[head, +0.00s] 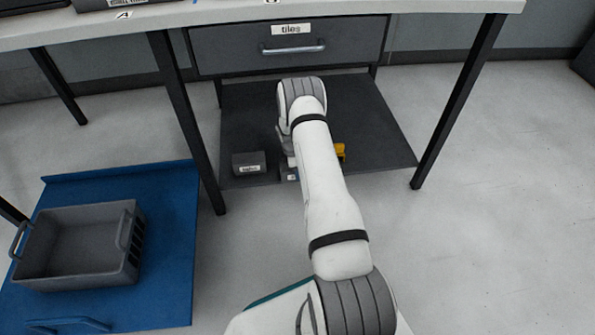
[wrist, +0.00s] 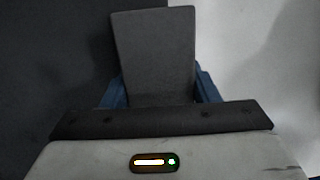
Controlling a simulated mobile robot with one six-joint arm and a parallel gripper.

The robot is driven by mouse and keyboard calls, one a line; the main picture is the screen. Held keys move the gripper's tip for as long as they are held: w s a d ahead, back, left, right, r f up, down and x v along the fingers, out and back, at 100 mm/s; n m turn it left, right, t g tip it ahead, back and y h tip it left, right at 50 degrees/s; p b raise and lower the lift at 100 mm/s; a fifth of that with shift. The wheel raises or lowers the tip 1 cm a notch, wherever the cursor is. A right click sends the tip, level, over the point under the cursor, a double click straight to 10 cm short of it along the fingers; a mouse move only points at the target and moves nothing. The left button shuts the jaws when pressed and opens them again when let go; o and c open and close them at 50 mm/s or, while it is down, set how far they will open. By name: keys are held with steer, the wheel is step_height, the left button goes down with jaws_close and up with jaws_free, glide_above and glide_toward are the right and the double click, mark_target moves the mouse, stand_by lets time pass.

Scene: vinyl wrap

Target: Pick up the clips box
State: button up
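In the wrist view a dark grey box (wrist: 155,50) fills the middle, between the two blue fingers of my gripper (wrist: 160,92). One finger shows on each side with no clear gap, but I cannot tell whether they press on it. In the head view my arm hides most of the gripper. A small piece with a white label (head: 291,177) and some blue shows beside the arm on the lower shelf; its label is too small to read, so I cannot confirm it is the clips box.
A small grey labelled box (head: 249,163) sits on the dark lower shelf (head: 375,115), left of my arm. A yellow object (head: 340,152) shows to the right. The "tiles" drawer (head: 285,48) is above. A grey crate (head: 75,250) stands on a blue platform (head: 165,210) at left.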

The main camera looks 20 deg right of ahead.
steer(key=c, duration=0.5)
steer(key=shift+r, duration=0.15)
